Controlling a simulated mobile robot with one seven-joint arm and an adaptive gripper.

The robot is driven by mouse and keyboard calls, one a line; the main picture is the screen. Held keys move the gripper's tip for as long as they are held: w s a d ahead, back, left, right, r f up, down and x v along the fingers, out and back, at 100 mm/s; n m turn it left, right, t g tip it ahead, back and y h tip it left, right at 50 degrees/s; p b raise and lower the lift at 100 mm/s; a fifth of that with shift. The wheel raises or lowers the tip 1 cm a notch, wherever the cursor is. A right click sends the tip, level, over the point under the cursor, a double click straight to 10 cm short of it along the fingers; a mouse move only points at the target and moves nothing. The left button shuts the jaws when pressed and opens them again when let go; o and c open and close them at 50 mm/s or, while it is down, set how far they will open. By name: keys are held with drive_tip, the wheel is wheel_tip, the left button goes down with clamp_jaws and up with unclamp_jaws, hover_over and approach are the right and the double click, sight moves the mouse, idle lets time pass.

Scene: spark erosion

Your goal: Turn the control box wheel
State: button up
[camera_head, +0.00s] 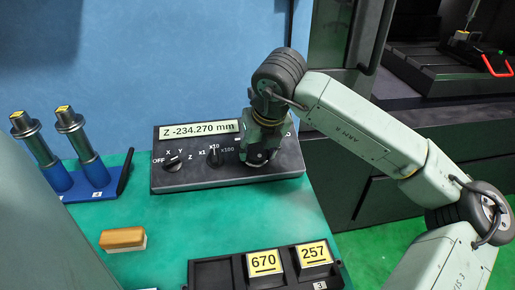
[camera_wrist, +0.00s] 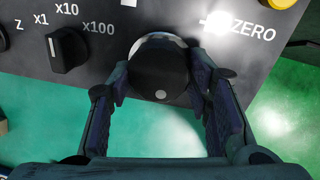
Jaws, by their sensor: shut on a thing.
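The black control box (camera_head: 200,176) lies on the green table, with a display reading "Z -234.270 mm". Its wheel (camera_wrist: 158,75) is a dark round knob with a light rim and a pale dot near its lower edge. My gripper (camera_wrist: 160,88) reaches down over the wheel, with one finger on each side of it, and is shut on it. In the head view my gripper (camera_head: 262,150) covers most of the wheel. The axis selector knob (camera_head: 173,163) and the step selector knob (camera_wrist: 66,50) are left of the wheel.
A blue holder (camera_head: 75,187) with two upright tools stands at the left. A wooden-backed block (camera_head: 123,238) lies on the table. A black tray (camera_head: 222,272) with yellow-labelled pieces is at the front. A yellow button (camera_wrist: 281,3) is right of the wheel.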

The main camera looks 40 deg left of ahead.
drive_tip(key=c, duration=0.5)
drive_tip(key=shift+f+n+b, duration=0.15)
drive_tip(key=shift+n+b, duration=0.25)
drive_tip(key=shift+b, duration=0.1)
drive_tip(key=shift+b, duration=0.35)
drive_tip(key=n+b, duration=0.2)
drive_tip(key=shift+f+n, duration=0.1)
drive_tip(key=shift+n, duration=0.3)
drive_tip(key=n+b, duration=0.1)
drive_tip(key=n, duration=0.2)
drive_tip(key=n+b, duration=0.2)
drive_tip(key=n, duration=0.1)
drive_tip(key=shift+a+r+h, duration=0.1)
drive_tip(key=shift+r+h, duration=0.1)
drive_tip(key=shift+h, duration=0.2)
drive_tip(key=n, duration=0.6)
drive_tip(key=shift+a+r+n+h, duration=0.1)
drive_tip(key=shift+n+h, duration=0.2)
drive_tip(key=n, duration=0.5)
drive_tip(key=shift+n, duration=0.3)
